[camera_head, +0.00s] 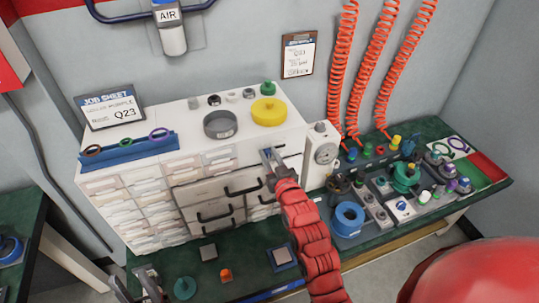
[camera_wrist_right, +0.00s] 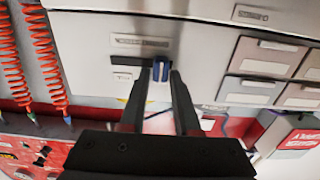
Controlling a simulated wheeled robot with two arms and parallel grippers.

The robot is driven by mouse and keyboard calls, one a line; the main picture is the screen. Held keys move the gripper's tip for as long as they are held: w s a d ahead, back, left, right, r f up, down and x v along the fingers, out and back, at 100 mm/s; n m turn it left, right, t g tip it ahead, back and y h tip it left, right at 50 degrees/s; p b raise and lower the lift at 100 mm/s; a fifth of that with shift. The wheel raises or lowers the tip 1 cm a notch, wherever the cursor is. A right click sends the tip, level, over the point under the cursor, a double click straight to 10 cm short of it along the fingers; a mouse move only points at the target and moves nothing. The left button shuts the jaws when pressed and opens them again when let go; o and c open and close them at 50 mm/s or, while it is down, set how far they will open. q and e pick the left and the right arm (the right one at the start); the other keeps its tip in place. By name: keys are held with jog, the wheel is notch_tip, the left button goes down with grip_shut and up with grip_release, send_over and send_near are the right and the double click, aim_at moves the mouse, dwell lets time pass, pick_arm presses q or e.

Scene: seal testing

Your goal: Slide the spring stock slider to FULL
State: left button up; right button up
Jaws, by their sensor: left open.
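The spring stock slider has a small blue knob (camera_wrist_right: 161,72) on the pale front of the white cabinet, beside a dark strip and a label too small to read. My right gripper (camera_head: 271,153) is at the upper right of the cabinet front. In the right wrist view the knob lies between or just behind its fingertips (camera_wrist_right: 161,68). The fingers are apart by about the knob's width; whether they touch it is unclear. In the head view the gripper hides the knob. My left gripper (camera_head: 138,280) is open and empty at the lower left.
The white cabinet (camera_head: 160,120) has several drawers with dark handles. A yellow disc (camera_head: 269,111) and a grey ring (camera_head: 220,124) sit on its top. A gauge box (camera_head: 324,150) stands close to the right of my right gripper. A blue ring (camera_head: 348,218) is on the green bench.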

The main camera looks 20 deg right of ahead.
grip_shut()
dwell(1.1)
